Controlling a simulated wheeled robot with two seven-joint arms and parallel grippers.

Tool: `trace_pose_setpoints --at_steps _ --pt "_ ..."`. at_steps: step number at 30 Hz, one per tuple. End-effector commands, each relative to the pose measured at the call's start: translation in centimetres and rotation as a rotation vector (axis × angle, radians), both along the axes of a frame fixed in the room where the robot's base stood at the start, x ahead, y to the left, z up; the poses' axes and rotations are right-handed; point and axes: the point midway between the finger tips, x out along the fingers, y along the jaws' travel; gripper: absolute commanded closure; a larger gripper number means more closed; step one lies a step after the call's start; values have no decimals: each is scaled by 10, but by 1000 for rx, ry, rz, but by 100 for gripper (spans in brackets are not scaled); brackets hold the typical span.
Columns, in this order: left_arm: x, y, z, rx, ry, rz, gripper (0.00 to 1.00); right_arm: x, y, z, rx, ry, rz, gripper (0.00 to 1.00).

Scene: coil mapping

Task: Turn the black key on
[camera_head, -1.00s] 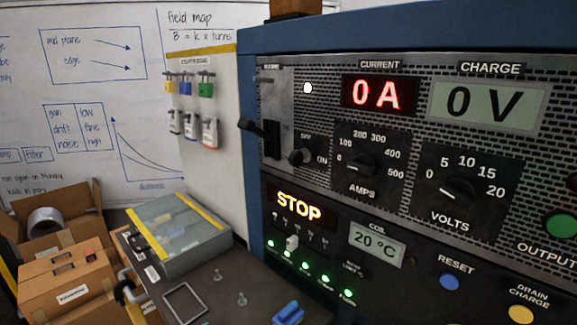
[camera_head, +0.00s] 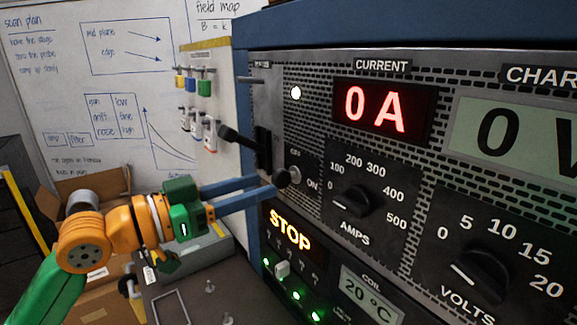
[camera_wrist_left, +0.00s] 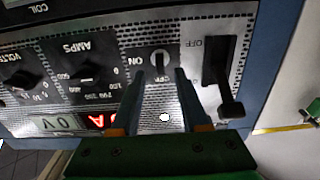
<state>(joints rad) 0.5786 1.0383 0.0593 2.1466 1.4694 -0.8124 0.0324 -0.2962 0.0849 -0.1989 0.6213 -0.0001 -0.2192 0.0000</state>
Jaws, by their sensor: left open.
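The black key (camera_head: 283,178) sits in a round silver switch between OFF and ON labels, left of the AMPS knob on the power supply panel. In the left wrist view, upside down, the key (camera_wrist_left: 160,62) is seen end-on and lies between the fingertips. My left gripper (camera_head: 274,186) reaches in from the left with its two blue fingers apart. Its fingertips (camera_wrist_left: 160,75) are close to the key on either side. I cannot tell whether they touch it. My right gripper is not in view.
A large black lever (camera_head: 240,140) projects just left of the key; it also shows in the left wrist view (camera_wrist_left: 222,75). The AMPS knob (camera_head: 352,203) and VOLTS knob (camera_head: 482,270) are to the right. A lit STOP sign (camera_head: 289,229) is below. The current display (camera_head: 377,108) reads 0 A.

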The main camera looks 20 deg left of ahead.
Motion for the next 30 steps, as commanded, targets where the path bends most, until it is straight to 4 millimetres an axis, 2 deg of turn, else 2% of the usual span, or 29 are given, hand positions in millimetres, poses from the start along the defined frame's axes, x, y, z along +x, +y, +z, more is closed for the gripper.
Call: trace_pose_setpoints --at_steps 1,4,9,15,16,21,30 --pt "8 -6 11 -7 1 -3 55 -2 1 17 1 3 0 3" --pt "23 -18 9 -6 0 -2 55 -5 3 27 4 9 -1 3" --pt "36 -28 3 -3 0 0 55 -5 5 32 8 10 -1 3" --pt "38 -28 0 -1 0 2 55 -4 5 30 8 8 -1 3" --pt "38 -28 0 -1 0 2 58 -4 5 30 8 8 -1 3" --pt "37 -28 0 -1 0 2 100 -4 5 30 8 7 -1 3" --pt "37 -28 0 6 -5 3 100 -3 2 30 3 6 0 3"
